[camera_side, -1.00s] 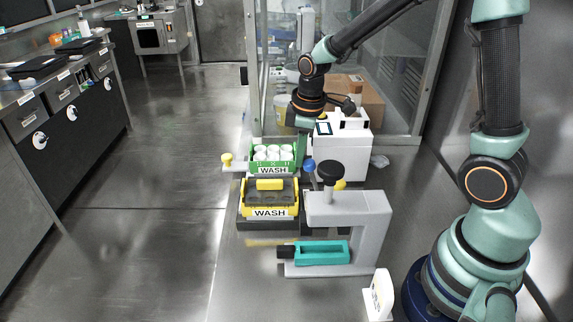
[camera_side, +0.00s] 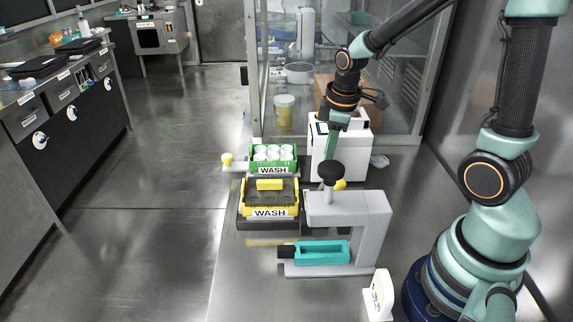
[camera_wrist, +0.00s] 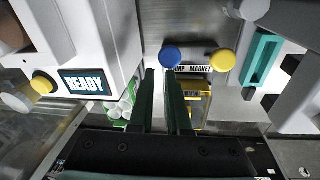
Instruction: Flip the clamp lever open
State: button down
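In the wrist view a blue ball (camera_wrist: 169,57) and a yellow ball (camera_wrist: 222,60) sit by a label reading "...AMP MAGNET" (camera_wrist: 192,69). My gripper (camera_side: 330,155) points down just behind the black knob. In the wrist view its two dark green fingers (camera_wrist: 161,78) are apart with nothing between them. The right fingertip is at the blue ball; I cannot tell whether it touches. The blue ball is hidden in the side view.
A white device (camera_side: 354,155), with a READY screen (camera_wrist: 86,83) in the wrist view, stands close behind my gripper. A green rack (camera_side: 285,168) of white-capped tubes and a yellow WASH tray (camera_side: 287,212) stand left of the fixture. A small white sign (camera_side: 380,293) stands in front.

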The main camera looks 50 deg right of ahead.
jog(key=shift+s+d+f+g, duration=0.15)
jog(key=shift+s+f, duration=0.1)
jog(key=shift+s, duration=0.2)
jog(key=shift+s+d+f+g, duration=0.15)
jog(key=shift+s+f, duration=0.1)
jog(key=shift+s, duration=0.15)
jog(key=w+r, duration=0.1)
jog(key=w+a, duration=0.1)
jog(key=w, duration=0.1)
jog(key=w+a+r, duration=0.1)
jog(key=shift+w+a+r, duration=0.2)
jog(key=shift+w+r, duration=0.1)
jog(key=shift+r, duration=0.05)
jog(key=s+d+r, duration=0.4)
jog(key=s+r, duration=0.1)
jog(key=r, duration=0.2)
jog(key=shift+s+d, duration=0.25)
jog(key=shift+d, duration=0.15)
